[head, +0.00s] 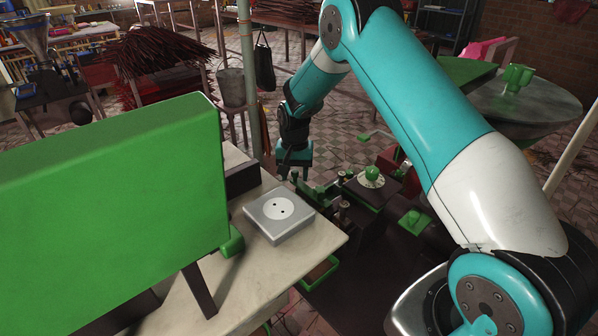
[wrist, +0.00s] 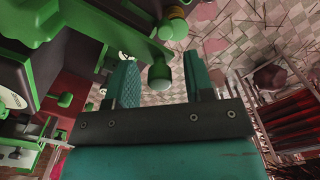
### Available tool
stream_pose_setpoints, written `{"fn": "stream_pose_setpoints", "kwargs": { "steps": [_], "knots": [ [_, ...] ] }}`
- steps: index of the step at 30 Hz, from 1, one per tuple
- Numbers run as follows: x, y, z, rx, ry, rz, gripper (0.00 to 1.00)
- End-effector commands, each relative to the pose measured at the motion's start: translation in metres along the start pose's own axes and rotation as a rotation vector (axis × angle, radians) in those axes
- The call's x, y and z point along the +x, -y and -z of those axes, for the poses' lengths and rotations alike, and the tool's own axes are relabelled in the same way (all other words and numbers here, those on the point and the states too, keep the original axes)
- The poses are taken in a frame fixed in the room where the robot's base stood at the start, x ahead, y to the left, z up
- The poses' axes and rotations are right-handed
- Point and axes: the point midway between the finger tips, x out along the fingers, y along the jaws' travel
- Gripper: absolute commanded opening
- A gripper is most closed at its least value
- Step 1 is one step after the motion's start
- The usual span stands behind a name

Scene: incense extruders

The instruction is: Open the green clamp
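My gripper (head: 295,168) hangs pointing down beside the extruder in the head view. In the wrist view my gripper (wrist: 161,64) is open, its two teal fingers spread apart. A small green knob (wrist: 160,76) shows in the gap between the fingers, nearer the left finger; I cannot tell whether it touches. It joins a green bar (wrist: 118,32), which appears to be the green clamp. In the head view, green clamp parts (head: 318,195) sit just right of and below my gripper, small and partly hard to make out.
A dark extruder block with a green ball knob (head: 372,173) stands right of my gripper. A table (head: 322,238) with a grey socket box (head: 279,216) and a large green cabinet (head: 110,210) is at left. In the wrist view, a rack (wrist: 293,115) with red sticks stands at right.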

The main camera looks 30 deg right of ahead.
Motion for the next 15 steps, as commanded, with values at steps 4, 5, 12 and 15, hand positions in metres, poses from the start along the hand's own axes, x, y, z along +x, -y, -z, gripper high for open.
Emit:
{"fn": "stream_pose_setpoints", "kwargs": {
  "steps": [4,5,12,15],
  "knots": [
    [-0.003,0.001,0.0,-0.001,0.0,0.001,0.48],
    [-0.005,0.001,0.0,-0.002,0.0,0.001,0.48],
    [-0.05,0.002,0.0,-0.003,-0.004,0.003,0.48],
    [-0.076,0.002,0.001,-0.002,-0.005,0.004,0.48]
  ]
}}
